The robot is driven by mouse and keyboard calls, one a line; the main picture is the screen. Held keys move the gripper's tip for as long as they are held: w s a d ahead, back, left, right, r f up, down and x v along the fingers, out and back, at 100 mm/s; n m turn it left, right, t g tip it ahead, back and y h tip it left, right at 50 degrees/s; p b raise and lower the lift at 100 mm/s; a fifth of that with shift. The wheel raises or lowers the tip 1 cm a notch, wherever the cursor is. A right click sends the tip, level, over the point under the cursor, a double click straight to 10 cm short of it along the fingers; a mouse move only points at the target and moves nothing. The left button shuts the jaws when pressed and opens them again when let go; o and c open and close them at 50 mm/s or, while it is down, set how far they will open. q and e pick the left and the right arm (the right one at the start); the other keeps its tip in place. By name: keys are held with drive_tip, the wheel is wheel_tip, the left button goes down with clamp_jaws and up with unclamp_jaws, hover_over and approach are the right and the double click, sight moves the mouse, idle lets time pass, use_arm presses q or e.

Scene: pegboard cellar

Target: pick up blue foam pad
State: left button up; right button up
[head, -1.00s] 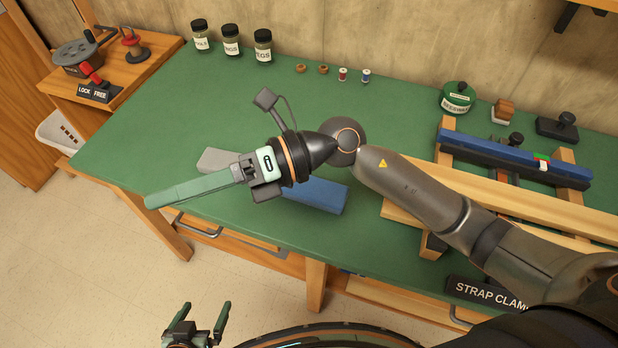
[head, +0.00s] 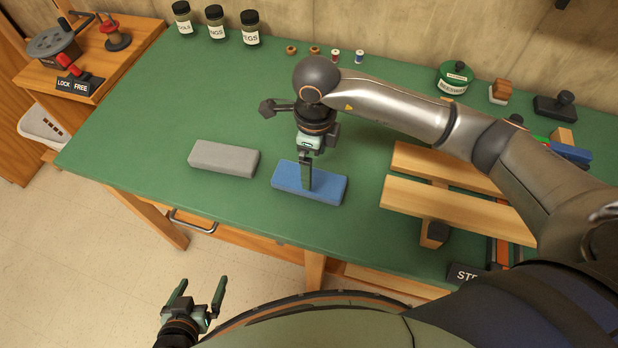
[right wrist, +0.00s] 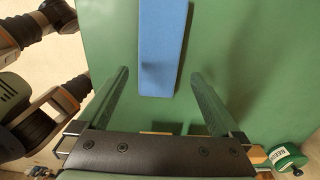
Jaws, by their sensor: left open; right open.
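The blue foam pad (head: 328,190) lies flat on the green bench top in the head view, near its front edge. It also shows in the right wrist view (right wrist: 162,45), between the lines of the two fingers and beyond their tips. My right gripper (head: 307,185) points down over the pad, open and empty; one finger overlaps the pad in the head view. In the right wrist view my right gripper (right wrist: 160,78) has its fingers wide apart. I cannot tell how high the tips are above the bench. My left gripper (head: 202,287) is open and empty, low in front of the bench.
A grey pad (head: 223,158) lies left of the blue pad. Wooden bars (head: 450,196) of a clamp frame lie to the right. Jars (head: 216,22), small spools (head: 336,56) and a green tin (head: 455,78) stand along the back. The bench middle (head: 180,110) is clear.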

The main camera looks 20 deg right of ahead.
sight(314, 180)
wheel_tip(314, 180, down, 6)
drive_tip(key=shift+s+f+p, duration=0.1)
drive_tip(key=shift+f+p, duration=0.15)
drive_tip(key=shift+p, duration=0.25)
drive_tip(key=shift+c, duration=0.2)
drive_tip(key=c, duration=1.1)
drive_tip(key=shift+r, duration=0.2)
